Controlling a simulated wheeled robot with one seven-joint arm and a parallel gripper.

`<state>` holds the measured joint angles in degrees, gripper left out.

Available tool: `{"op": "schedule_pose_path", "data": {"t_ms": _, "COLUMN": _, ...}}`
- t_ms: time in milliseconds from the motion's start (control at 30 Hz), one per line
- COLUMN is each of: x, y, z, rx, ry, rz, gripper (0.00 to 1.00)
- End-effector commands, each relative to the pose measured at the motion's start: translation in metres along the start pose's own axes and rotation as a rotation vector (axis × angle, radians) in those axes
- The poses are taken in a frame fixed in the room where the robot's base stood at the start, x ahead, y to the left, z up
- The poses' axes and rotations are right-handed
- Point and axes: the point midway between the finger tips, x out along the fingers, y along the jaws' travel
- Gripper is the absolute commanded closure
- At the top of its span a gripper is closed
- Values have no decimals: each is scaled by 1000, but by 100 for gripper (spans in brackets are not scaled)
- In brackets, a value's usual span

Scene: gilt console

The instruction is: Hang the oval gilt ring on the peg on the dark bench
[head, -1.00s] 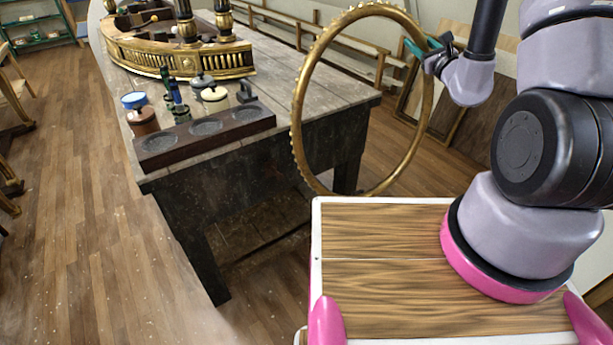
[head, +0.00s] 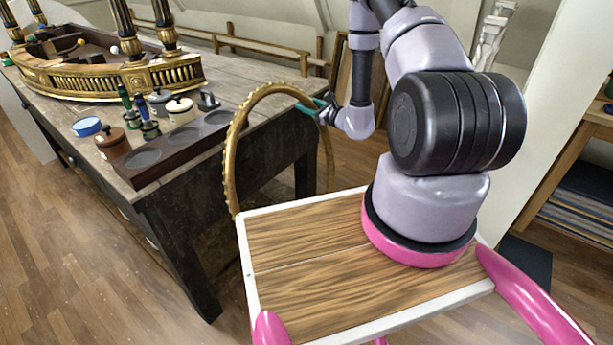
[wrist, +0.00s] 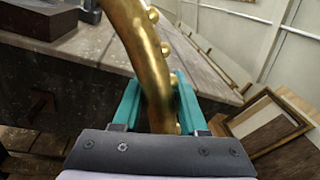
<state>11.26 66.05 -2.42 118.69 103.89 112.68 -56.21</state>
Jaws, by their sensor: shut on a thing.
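The oval gilt ring (head: 231,165) is a large gold hoop with small beads on its outer edge. It stands roughly upright in front of the near end of the dark bench (head: 180,222), its lower part hidden behind my wooden deck. My gripper (head: 318,107) is shut on the ring's upper right side. In the wrist view the ring (wrist: 146,50) passes between the teal fingers of my gripper (wrist: 158,98). A small dark fitting (head: 208,101) stands on the bench behind the dark wooden block; I cannot tell whether it is the peg.
A dark block with round hollows (head: 180,147) lies along the bench's near edge. Beside it are a blue-topped tin (head: 87,127), a brown pot (head: 112,143) and several small jars. A curved gilt console piece (head: 110,80) stands farther back. Floor is open at left.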

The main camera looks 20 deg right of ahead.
Motion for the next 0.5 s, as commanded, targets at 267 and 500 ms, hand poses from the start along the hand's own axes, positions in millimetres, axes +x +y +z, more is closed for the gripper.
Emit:
{"op": "schedule_pose_path", "data": {"t_ms": 267, "x": -1, "y": 45, "z": -120, "rx": 21, "ry": 80, "rz": 110, "gripper": 100}}
{"op": "schedule_pose_path", "data": {"t_ms": 500, "x": -14, "y": 88, "z": -203, "rx": 27, "ry": 143, "rz": 186, "gripper": 100}}
